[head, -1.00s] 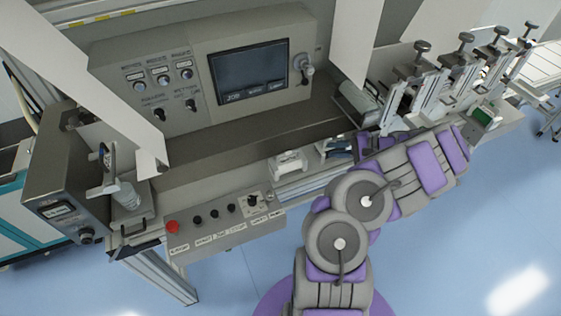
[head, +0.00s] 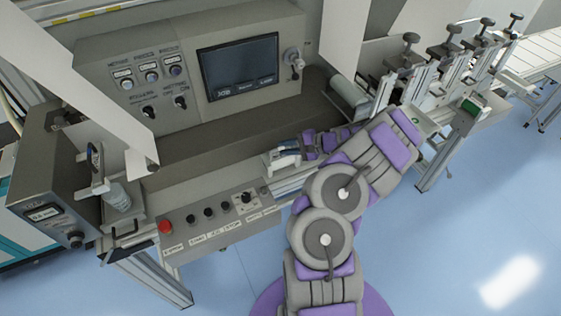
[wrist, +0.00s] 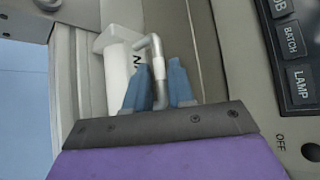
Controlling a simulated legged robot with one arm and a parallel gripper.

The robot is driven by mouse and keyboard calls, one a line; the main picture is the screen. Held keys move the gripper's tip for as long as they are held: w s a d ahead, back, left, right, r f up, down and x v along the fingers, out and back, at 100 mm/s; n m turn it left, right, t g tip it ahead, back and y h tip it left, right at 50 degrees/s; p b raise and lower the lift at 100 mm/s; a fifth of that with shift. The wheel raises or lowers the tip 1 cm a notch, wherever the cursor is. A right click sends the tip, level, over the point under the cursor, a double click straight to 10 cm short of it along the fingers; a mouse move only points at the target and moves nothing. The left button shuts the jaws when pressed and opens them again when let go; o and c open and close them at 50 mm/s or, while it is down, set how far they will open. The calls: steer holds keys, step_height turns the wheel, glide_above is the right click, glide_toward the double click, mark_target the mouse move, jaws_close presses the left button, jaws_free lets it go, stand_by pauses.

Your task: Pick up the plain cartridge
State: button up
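A white cartridge-like piece (head: 283,153) with a bent metal rod sits on the machine's front ledge, below the screen. It also shows in the wrist view (wrist: 119,75), with a partly hidden label. I cannot tell whether it is the plain cartridge. My gripper (head: 299,145) is right at this piece in the head view, coming from its right. In the wrist view the two blue fingers of my gripper (wrist: 159,66) stand apart, one on each side of the metal rod. Finger contact with the rod is not clear. My arm hides the ledge to the right.
A control box with a red button (head: 165,227) is at the ledge's front. The screen panel (head: 238,67) rises behind. A roller (head: 346,93) and several clamps with dark knobs (head: 443,52) stand to the right.

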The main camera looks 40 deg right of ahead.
steer(key=shift+x, duration=0.8)
steer(key=shift+d+f, duration=0.15)
steer(key=shift+d, duration=0.1)
steer(key=shift+a, duration=0.1)
jaws_close()
stand_by(0.5)
